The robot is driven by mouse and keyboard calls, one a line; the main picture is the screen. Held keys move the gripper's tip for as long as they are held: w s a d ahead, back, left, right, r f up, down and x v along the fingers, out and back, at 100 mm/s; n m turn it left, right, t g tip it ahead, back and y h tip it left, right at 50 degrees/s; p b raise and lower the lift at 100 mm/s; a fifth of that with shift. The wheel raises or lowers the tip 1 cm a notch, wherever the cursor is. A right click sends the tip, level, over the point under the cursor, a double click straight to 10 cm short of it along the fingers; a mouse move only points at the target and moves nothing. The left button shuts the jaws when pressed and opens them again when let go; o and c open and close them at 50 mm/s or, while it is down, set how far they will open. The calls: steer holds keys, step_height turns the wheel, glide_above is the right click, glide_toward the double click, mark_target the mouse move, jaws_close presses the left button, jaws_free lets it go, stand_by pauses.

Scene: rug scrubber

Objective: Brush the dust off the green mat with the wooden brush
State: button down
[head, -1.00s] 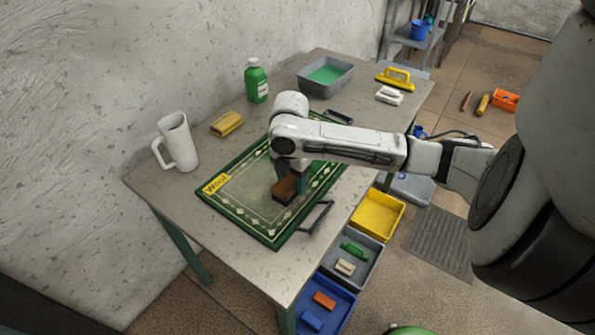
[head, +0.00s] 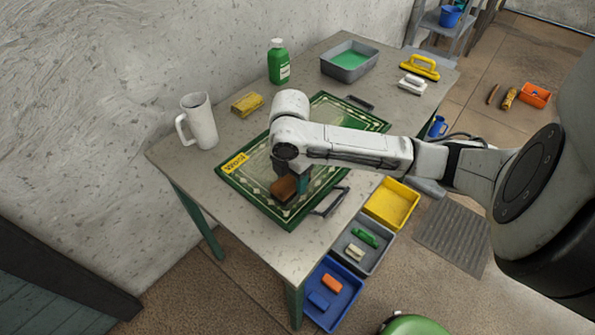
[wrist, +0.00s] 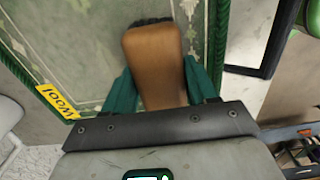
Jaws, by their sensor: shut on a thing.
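The green mat (head: 255,207) lies on the table, with a patterned border and a yellow "Wool" label (head: 236,163) on its left corner. Its middle looks greyish; my arm covers part of it. The wooden brush (head: 284,187) is brown and sits over the near part of the mat. My gripper (head: 294,183) is shut on it. In the wrist view the brush (wrist: 155,65) stands between the two green fingers, with dark bristles at its far end over the mat (wrist: 70,50). I cannot tell whether the bristles touch the mat.
A white mug (head: 199,122), yellow sponge (head: 247,104) and green bottle (head: 279,63) stand along the wall side. A grey tub (head: 350,62) with green contents, a yellow-handled tool (head: 419,68) and a white brush (head: 412,84) are at the far end. Yellow (head: 391,203), grey (head: 361,246) and blue (head: 330,294) bins stand beside the table.

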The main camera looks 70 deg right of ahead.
steer(key=shift+w+a+f+p, duration=0.1)
steer(key=shift+w+a+p, duration=0.15)
steer(key=shift+a, duration=0.8)
steer(key=shift+w+a+r+p, duration=0.15)
steer(key=shift+w+a, duration=0.25)
steer(key=shift+a, duration=0.6)
steer(key=shift+w+a+f+p, duration=0.2)
steer(key=shift+w+a, duration=0.1)
steer(key=shift+a, duration=0.75)
steer(key=shift+s+d+f+b, duration=0.1)
steer(key=shift+s+d+b, duration=0.15)
steer(key=shift+d, duration=0.65)
steer(key=shift+s+d+b, duration=0.1)
steer(key=shift+s+d, duration=0.25)
steer(key=shift+d, duration=0.55)
steer(key=shift+s+d+f+b, duration=0.1)
steer(key=shift+s+d+b, duration=0.15)
steer(key=shift+d, duration=0.65)
steer(key=shift+s+d+r+b, duration=0.15)
steer(key=shift+s+d, duration=0.45)
steer(key=shift+d, duration=1.25)
steer(key=shift+s+d+r+b, duration=0.1)
steer(key=shift+s+d, duration=0.45)
steer(key=shift+d, duration=1.25)
steer(key=shift+s+d+r+b, duration=0.15)
steer(key=shift+s+d, duration=0.45)
steer(key=shift+d, duration=1.25)
steer(key=shift+r, duration=0.15)
